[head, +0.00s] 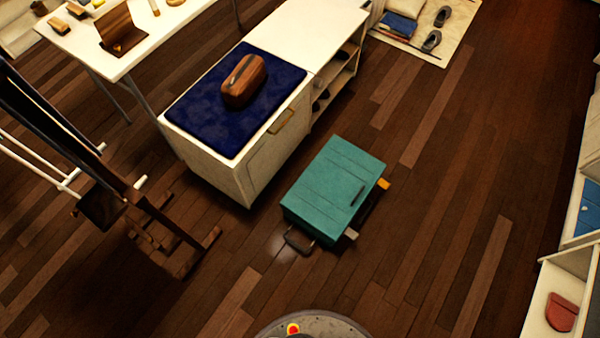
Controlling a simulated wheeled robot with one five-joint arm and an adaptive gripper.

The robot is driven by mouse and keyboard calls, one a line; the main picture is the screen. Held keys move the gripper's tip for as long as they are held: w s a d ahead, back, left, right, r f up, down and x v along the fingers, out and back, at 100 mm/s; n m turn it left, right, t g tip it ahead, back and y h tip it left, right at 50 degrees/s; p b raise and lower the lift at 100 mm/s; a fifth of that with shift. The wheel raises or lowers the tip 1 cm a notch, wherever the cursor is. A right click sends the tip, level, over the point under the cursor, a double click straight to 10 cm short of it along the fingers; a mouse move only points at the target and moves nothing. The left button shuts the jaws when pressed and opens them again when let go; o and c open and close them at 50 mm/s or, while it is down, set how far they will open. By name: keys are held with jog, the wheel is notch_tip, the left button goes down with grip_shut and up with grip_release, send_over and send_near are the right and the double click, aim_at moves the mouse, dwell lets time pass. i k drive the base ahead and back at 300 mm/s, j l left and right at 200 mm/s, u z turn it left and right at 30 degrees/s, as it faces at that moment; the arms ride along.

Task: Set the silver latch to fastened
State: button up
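A teal case (335,185) lies on the dark wooden floor, in front of and to the right of the white cabinet. A small light grey piece, which looks like the silver latch (351,234), sticks out at the case's near right corner. It is too small to tell whether it is fastened or open. An orange-yellow piece (383,184) sticks out farther along the same side. A dark handle-like part (299,240) juts from the near end of the case. My gripper is not in view.
The white cabinet (225,175) carries a dark blue cloth (205,100) and a brown wooden box (243,82). A dark wooden stand (165,250) is on the left. White shelves (540,300) line the right edge. Floor right of the case (450,230) is clear.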

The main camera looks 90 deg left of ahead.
aim_at(350, 231)
jog(key=k+l+u, duration=0.1)
jog(key=u, duration=1.65)
jog(key=i+u, duration=0.1)
jog(key=u, duration=0.95)
